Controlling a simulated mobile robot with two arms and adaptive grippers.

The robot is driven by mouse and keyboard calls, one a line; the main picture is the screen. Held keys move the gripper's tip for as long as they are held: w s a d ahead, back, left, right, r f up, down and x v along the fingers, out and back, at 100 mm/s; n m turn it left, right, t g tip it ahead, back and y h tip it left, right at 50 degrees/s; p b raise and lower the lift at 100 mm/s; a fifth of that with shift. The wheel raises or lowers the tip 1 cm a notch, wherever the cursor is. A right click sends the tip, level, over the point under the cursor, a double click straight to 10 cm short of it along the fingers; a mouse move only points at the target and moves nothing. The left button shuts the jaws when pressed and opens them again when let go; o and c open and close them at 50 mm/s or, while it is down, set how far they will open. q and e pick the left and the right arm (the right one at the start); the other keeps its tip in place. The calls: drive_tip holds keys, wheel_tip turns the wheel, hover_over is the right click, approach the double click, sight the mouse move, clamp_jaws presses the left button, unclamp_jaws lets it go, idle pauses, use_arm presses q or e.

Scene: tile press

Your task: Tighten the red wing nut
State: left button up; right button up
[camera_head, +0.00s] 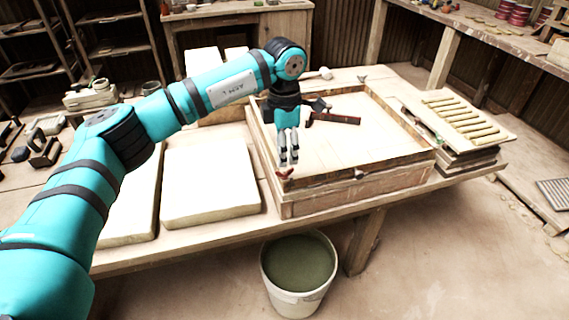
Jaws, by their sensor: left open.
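The red wing nut (285,174) sits at the near left corner of the wooden press frame (350,183). My left gripper (289,161) points down just above the wing nut, its fingers open with a narrow gap. The fingertips are very close to the nut, and I cannot tell whether they touch it. A duller wing nut (360,174) is on the front edge of the frame. Another wing nut (362,79) is at the far side. My right gripper is out of view.
A dark red bar (335,118) lies over the pale press bed. Pale slabs (210,180) lie left of the press on the table. A board with several strips (463,115) is at the right. A bucket of greenish liquid (298,275) stands on the floor in front.

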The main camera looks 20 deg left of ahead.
sight(285, 173)
use_arm(q)
wheel_tip(285, 173, up, 6)
idle(0.5)
